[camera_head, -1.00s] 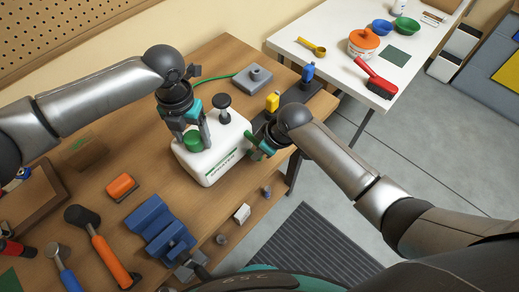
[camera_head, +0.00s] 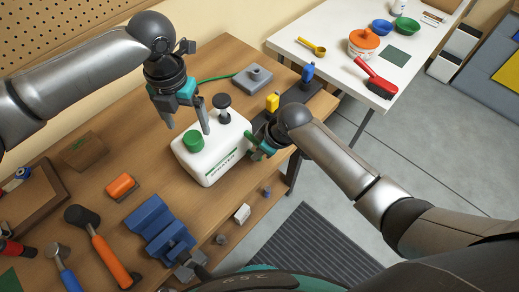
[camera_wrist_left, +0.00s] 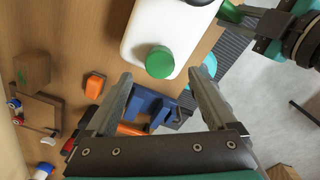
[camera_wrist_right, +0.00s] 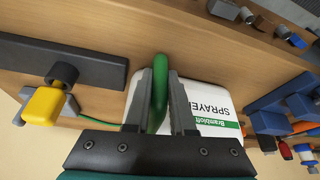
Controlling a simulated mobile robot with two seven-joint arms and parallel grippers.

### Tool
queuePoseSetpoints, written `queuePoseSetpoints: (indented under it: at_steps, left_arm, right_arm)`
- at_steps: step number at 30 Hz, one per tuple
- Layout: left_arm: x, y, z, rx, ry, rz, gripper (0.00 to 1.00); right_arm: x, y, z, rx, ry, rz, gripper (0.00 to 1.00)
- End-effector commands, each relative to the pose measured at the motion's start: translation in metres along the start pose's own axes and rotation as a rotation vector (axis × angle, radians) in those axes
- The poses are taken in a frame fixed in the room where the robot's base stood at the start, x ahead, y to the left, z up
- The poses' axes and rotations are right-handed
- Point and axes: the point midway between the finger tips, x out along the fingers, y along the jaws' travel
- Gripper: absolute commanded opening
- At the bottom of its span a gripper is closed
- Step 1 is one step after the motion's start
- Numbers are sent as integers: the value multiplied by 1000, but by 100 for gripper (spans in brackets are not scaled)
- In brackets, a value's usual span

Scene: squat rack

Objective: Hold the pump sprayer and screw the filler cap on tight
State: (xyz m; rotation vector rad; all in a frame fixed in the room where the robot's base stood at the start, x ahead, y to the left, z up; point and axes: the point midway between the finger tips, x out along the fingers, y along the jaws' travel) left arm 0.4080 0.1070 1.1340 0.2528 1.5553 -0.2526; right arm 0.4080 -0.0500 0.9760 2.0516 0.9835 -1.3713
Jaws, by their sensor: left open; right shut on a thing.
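The pump sprayer (camera_head: 222,158) is a white tank with a green label, upright on the wooden bench. The green filler cap (camera_head: 193,140) sits on its top near the left corner; how tight it is cannot be seen. The black pump knob (camera_head: 222,102) stands behind the cap. My left gripper (camera_head: 187,126) is open and empty, raised above and behind the cap; in the left wrist view the cap (camera_wrist_left: 160,62) shows beyond the parted fingers. My right gripper (camera_head: 259,148) is shut on the sprayer's green handle (camera_wrist_right: 159,95) at the tank's right side.
A blue vise (camera_head: 160,225) and an orange block (camera_head: 121,186) lie in front and left of the sprayer. A hammer (camera_head: 105,250) lies at front left. A grey block (camera_head: 253,77) and yellow item (camera_head: 272,102) stand behind. The bench's right edge is close.

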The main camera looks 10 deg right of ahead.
Motion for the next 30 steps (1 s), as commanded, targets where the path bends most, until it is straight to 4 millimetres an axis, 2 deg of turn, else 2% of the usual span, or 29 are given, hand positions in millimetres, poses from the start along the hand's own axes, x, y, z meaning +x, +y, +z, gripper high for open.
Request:
queuePoseSetpoints:
  at_steps: [4, 12, 13, 21, 22, 27, 30]
  left_arm:
    - [-11, 0, 0, 1, -1, -1, 90]
    - [-13, 0, 0, 0, 1, 0, 90]
    - [-13, 0, 0, 0, 1, 0, 90]
    - [-13, 0, 0, 0, 1, 0, 90]
    - [-13, 0, 0, 0, 1, 0, 90]
    - [-13, 0, 0, 0, 1, 0, 90]
    - [-13, 0, 0, 0, 1, 0, 90]
  right_arm:
    - [0, 0, 1, 0, -1, 0, 0]
    - [0, 0, 1, 0, -1, 0, 0]
    - [0, 0, 1, 0, -1, 0, 23]
    - [0, 0, 0, 0, -1, 0, 54]
    - [0, 0, 0, 0, -1, 0, 57]
    - [0, 0, 0, 0, -1, 0, 57]
    - [0, 0, 0, 0, 0, 0, 67]
